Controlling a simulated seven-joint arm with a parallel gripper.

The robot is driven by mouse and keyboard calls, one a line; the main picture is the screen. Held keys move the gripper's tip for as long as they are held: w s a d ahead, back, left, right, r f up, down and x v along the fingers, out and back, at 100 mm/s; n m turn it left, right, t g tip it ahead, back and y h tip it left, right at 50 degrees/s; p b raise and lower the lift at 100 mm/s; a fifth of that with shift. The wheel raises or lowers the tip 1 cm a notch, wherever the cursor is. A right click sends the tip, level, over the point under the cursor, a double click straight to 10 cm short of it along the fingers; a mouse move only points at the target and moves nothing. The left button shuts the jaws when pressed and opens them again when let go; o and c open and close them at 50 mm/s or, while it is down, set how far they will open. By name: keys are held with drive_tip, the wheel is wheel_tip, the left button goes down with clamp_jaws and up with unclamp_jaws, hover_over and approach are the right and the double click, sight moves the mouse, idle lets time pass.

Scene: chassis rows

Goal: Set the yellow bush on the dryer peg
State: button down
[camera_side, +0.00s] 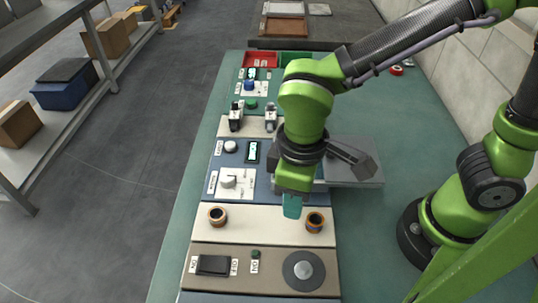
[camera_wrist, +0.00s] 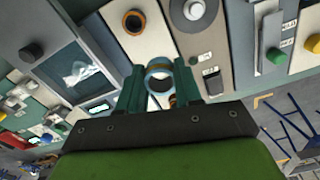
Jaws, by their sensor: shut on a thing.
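My gripper (camera_wrist: 158,88) is shut on a ring-shaped bush (camera_wrist: 159,64), with one teal finger on each side of it. The bush shows a bluish rim with some orange-brown, and its hole is open; no clear yellow shows. In the side view my gripper (camera_side: 292,212) hangs above the cream panel, between two orange-brown rings, closer to the right one, and the held bush is hidden there. The right ring (camera_side: 315,221) also shows in the wrist view (camera_wrist: 134,22). The left ring (camera_side: 217,216) stands apart from my gripper. I cannot tell which thing is the dryer peg.
In front is a brown panel with a black block (camera_side: 213,265), a green button (camera_side: 255,254) and a grey disc (camera_side: 303,270). Behind are a blue panel with a white knob (camera_side: 228,182) and a grey plate (camera_side: 355,170). The cream panel's middle looks clear.

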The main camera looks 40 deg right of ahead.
drive_tip(key=s+a+n, duration=0.3)
drive_tip(key=s, duration=0.4)
drive_tip(key=shift+f, duration=4.55)
drive_tip(key=c, duration=0.7)
unclamp_jaws()
wheel_tip(320, 180, up, 17)
drive_tip(key=shift+f, duration=0.1)
wheel_tip(320, 180, up, 7)
hover_over(307, 265)
